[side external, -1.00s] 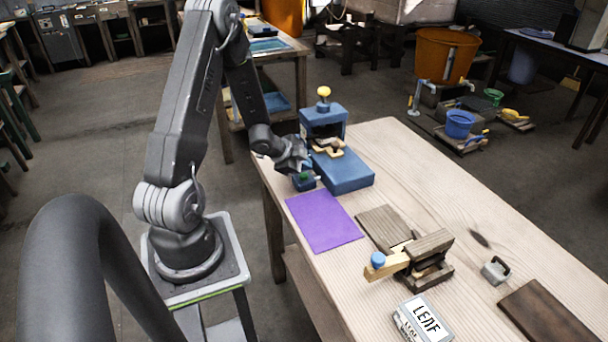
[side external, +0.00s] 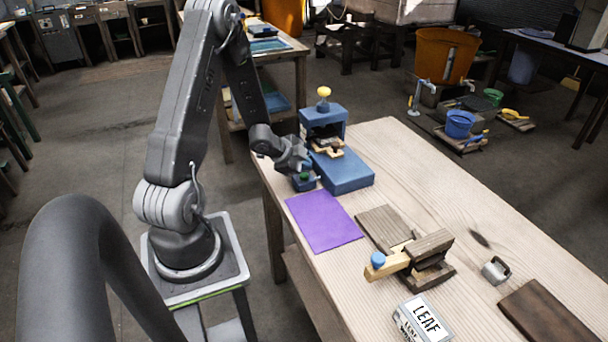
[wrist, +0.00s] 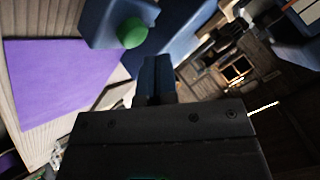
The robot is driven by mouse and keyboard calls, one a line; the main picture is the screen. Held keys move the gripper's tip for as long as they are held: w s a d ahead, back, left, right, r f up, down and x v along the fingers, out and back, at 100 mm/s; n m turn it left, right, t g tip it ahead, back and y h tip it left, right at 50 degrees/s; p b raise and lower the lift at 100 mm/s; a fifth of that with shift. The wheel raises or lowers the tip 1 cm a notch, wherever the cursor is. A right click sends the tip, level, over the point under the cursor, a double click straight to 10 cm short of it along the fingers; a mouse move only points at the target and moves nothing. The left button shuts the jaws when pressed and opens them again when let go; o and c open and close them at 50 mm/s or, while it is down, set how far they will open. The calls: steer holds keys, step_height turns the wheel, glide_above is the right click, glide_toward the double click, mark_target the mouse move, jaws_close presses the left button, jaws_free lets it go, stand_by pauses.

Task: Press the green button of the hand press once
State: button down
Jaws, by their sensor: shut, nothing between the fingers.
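The hand press (side external: 345,172) is blue, with a yellow knob (side external: 324,92) on top, and stands at the far left end of the wooden table. Its green button (side external: 304,176) sits on a small blue box (side external: 305,185) at the press's left side. The button also shows in the wrist view (wrist: 132,32), uncovered, at the top. My gripper (side external: 306,166) is shut and empty, close above the button in the side view. In the wrist view its fingertips (wrist: 155,66) appear just below and right of the button. I cannot tell whether they touch it.
A purple sheet (side external: 322,220) lies flat in front of the button box. A wooden clamp-like device (side external: 420,258) with a blue knob, a LEAF tin (side external: 422,318) and a small metal weight (side external: 496,270) stand nearer on the table.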

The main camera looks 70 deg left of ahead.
mark_target(304, 176)
steer(key=shift+f, duration=0.1)
steer(key=shift+f, duration=0.35)
steer(key=shift+f, duration=0.5)
stand_by(0.8)
steer(key=shift+r, duration=0.9)
steer(key=shift+r, duration=2.55)
